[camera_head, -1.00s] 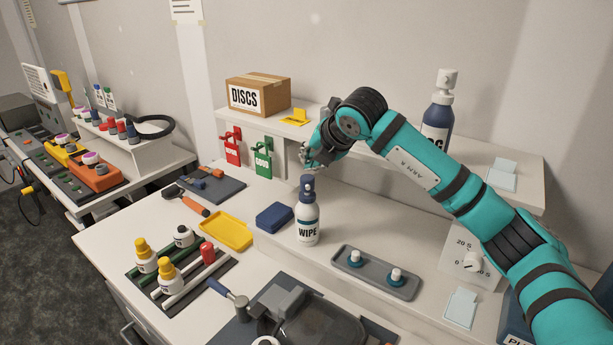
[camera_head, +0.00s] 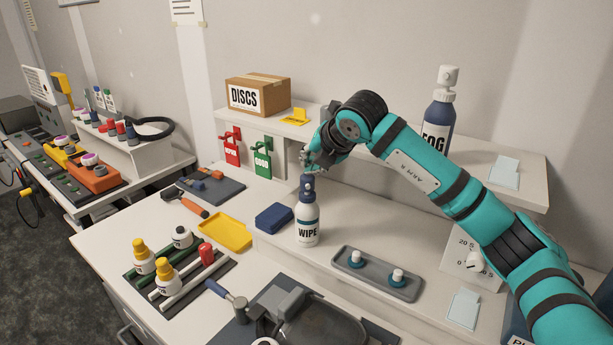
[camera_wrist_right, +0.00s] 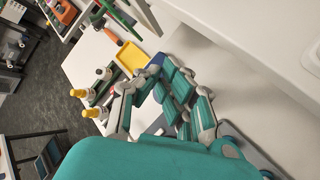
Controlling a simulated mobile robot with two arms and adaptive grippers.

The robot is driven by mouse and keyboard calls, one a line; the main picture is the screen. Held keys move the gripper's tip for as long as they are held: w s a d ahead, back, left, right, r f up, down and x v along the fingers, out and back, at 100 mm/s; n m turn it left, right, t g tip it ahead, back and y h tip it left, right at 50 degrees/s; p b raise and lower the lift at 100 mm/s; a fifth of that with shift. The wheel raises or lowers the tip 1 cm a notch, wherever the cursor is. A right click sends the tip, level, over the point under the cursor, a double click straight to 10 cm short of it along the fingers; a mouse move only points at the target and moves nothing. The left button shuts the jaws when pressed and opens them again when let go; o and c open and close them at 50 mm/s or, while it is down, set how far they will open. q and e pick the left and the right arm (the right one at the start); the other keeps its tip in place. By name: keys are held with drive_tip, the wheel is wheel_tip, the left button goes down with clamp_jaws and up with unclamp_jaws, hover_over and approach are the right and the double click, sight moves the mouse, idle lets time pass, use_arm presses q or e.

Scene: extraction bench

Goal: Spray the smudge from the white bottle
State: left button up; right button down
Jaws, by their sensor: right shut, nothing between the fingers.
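The white bottle (camera_head: 307,222), labelled WIPE and topped by a dark blue spray head (camera_head: 307,188), stands upright on the bench ledge. My right gripper (camera_head: 306,164) is shut and empty just above the spray head in the head view; I cannot tell whether it touches it. In the right wrist view its fingers (camera_wrist_right: 156,64) come together, and I cannot make out the bottle there. I cannot make out a smudge in either view. My left gripper is not in view.
A blue block (camera_head: 274,217) and a yellow tray (camera_head: 226,232) lie left of the bottle. A grey tray (camera_head: 405,291) with two white-topped pegs is to its right. A shelf above carries a DISCS box (camera_head: 270,97) and a dark FOG bottle (camera_head: 437,122).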

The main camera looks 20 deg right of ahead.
drive_tip(key=shift+f+b, duration=0.45)
drive_tip(key=shift+f, duration=0.05)
drive_tip(key=shift+r, duration=0.15)
idle(0.3)
drive_tip(key=shift+r+p, duration=0.45)
drive_tip(key=shift+r, duration=0.5)
wheel_tip(320, 180, up, 6)
drive_tip(key=p, duration=0.3)
idle(1.7)
